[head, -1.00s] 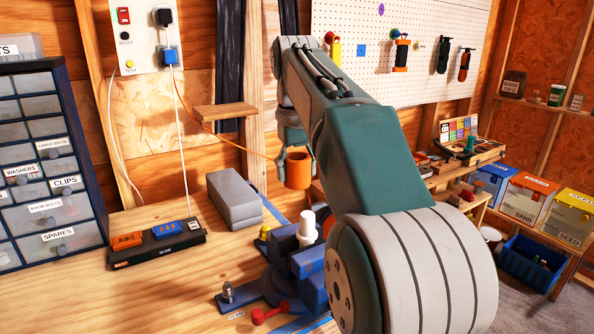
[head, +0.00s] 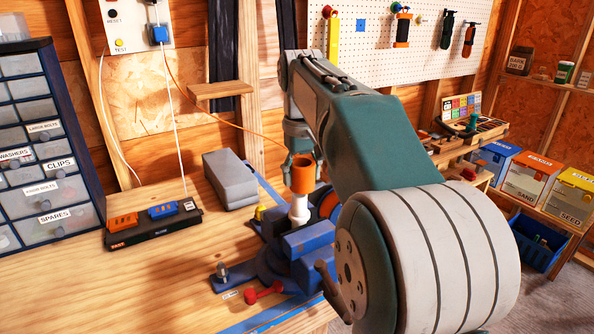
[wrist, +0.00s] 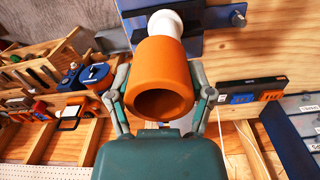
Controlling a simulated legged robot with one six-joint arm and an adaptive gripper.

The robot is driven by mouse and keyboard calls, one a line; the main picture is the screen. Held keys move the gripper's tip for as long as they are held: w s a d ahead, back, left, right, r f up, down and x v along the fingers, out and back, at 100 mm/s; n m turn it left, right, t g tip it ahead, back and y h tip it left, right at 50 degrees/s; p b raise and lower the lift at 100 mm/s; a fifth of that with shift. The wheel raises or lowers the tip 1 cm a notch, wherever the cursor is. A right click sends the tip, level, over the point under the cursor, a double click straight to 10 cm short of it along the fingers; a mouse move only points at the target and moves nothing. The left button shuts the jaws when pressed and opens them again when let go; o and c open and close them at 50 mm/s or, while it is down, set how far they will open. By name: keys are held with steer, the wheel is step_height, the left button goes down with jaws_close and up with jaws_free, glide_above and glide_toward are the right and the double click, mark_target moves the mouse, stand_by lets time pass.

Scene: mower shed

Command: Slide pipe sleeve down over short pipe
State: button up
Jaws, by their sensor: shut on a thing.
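The orange pipe sleeve (head: 302,177) is held by my gripper (head: 300,165), shut on its sides. The short white pipe (head: 299,209) stands upright in the blue vise (head: 308,243) on the bench.
A grey block (head: 230,178) and a black tray (head: 153,224) with orange and blue items lie on the bench. A red-knobbed handle (head: 264,292) lies by the vise. A drawer cabinet (head: 45,150) stands at left. The front left bench top is clear.

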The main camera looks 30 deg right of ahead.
mark_target(299, 194)
steer(key=shift+a, duration=0.65)
steer(key=shift+d, duration=0.6)
steer(key=shift+a, duration=0.1)
steer(key=shift+a, duration=0.45)
steer(key=shift+d, duration=0.2)
steer(key=shift+f, duration=2.95)
